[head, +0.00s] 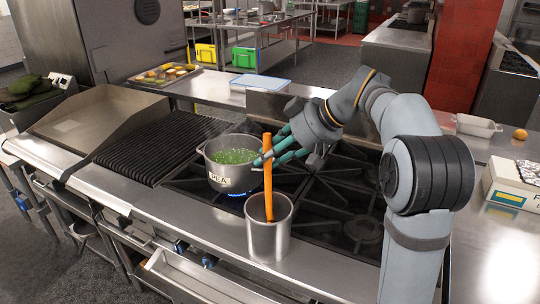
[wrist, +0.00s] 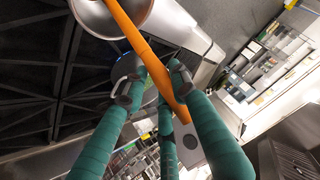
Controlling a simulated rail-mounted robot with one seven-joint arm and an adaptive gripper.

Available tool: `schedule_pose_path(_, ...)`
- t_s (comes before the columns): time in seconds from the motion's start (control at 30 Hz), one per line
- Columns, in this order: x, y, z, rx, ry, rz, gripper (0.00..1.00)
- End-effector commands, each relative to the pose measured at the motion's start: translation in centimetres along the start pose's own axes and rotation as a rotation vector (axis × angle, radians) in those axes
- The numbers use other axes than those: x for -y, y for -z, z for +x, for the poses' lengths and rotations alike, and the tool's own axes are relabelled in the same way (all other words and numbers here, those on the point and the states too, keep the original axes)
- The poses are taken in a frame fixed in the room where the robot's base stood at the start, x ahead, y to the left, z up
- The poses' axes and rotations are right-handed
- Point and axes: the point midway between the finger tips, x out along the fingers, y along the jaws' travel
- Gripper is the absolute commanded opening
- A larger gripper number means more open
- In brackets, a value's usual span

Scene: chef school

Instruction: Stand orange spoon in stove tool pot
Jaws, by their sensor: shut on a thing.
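The orange spoon (head: 268,178) is upright, with only a slight tilt, in the head view. Its lower end passes into the mouth of the steel tool pot (head: 268,243) at the stove's front edge; how deep it reaches is hidden. My gripper (head: 268,159) is shut on the spoon's upper part, above the pot's rim. In the wrist view the spoon (wrist: 150,62) runs between my teal fingers (wrist: 155,82) toward the tool pot (wrist: 90,12) at the top.
A steel pot of green peas (head: 233,180) stands on a lit burner just left of the tool pot. A ribbed grill (head: 150,150) lies further left. Black burner grates (head: 335,200) are free at right. A food tray (head: 165,76) and a blue-edged board (head: 246,82) lie behind.

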Motion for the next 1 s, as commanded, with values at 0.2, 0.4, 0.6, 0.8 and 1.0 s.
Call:
schedule_pose_path(0.2,0.0,0.0,0.0,0.0,0.0,0.0,0.0)
schedule_pose_path(0.4,0.0,0.0,0.0,0.0,0.0,0.0,0.38)
schedule_pose_path(0.6,0.0,0.0,0.0,0.0,0.0,0.0,0.49)
schedule_pose_path(0.8,0.0,0.0,0.0,0.0,0.0,0.0,0.49)
schedule_pose_path(1.0,-0.1,0.1,-1.2,-0.001,-0.003,-0.001,0.49)
